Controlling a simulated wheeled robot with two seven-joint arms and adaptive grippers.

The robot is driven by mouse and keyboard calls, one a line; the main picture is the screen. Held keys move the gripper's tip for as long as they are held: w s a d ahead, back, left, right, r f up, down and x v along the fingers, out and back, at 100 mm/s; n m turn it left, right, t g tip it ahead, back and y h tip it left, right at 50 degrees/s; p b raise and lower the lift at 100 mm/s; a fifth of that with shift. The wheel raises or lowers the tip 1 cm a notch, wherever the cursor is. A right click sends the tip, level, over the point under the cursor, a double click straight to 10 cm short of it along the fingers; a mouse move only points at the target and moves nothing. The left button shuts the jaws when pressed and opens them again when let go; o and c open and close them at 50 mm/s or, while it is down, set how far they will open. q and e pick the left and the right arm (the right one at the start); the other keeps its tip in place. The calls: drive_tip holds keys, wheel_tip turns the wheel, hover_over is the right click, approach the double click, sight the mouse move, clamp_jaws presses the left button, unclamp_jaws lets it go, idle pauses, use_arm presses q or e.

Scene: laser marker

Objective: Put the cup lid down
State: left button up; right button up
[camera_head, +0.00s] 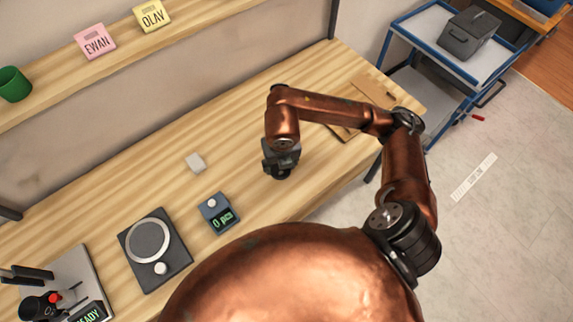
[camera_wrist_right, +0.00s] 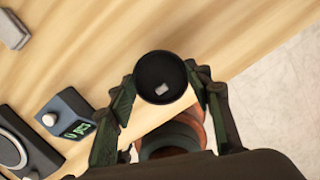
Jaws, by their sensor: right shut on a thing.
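My right gripper (camera_head: 279,172) is low over the right part of the wooden table in the head view. In the right wrist view its two fingers (camera_wrist_right: 160,90) are closed on either side of a round black cup lid (camera_wrist_right: 161,77). The lid's dark top faces the wrist camera and carries a small pale patch. In the head view the lid is mostly hidden by the gripper, and I cannot tell whether it touches the table. My left gripper is not in view.
A dark scale with a round plate (camera_head: 150,238) and a small blue display box (camera_head: 218,213) stand to the left. A small pale block (camera_head: 196,162) lies beyond them. Brown cardboard (camera_head: 372,90) lies at the table's far right. Bare table (camera_head: 235,130) surrounds the gripper's left side.

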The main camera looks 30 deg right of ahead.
drive_tip(key=w+d+f, duration=0.1)
drive_tip(key=f, duration=0.1)
drive_tip(key=w+d+f, duration=0.1)
drive_tip(key=d+f+b, duration=0.1)
drive_tip(key=d+f, duration=0.1)
drive_tip(key=shift+w+d+f, duration=0.1)
drive_tip(key=shift+w+f, duration=0.2)
drive_tip(key=shift+w, duration=0.1)
drive_tip(key=shift+w+d+f+b, duration=0.1)
drive_tip(key=shift+f+b, duration=0.05)
drive_tip(key=shift+f, duration=0.75)
drive_tip(key=shift+w+d+f+b, duration=0.1)
drive_tip(key=shift+f+b, duration=0.05)
drive_tip(key=shift+f, duration=0.75)
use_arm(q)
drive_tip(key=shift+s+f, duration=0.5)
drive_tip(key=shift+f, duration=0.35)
use_arm(e)
drive_tip(key=shift+f, duration=0.2)
drive_tip(key=o, duration=1.1)
drive_tip(key=shift+c, duration=0.2)
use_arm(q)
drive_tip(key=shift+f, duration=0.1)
use_arm(e)
drive_tip(key=shift+r, duration=0.1)
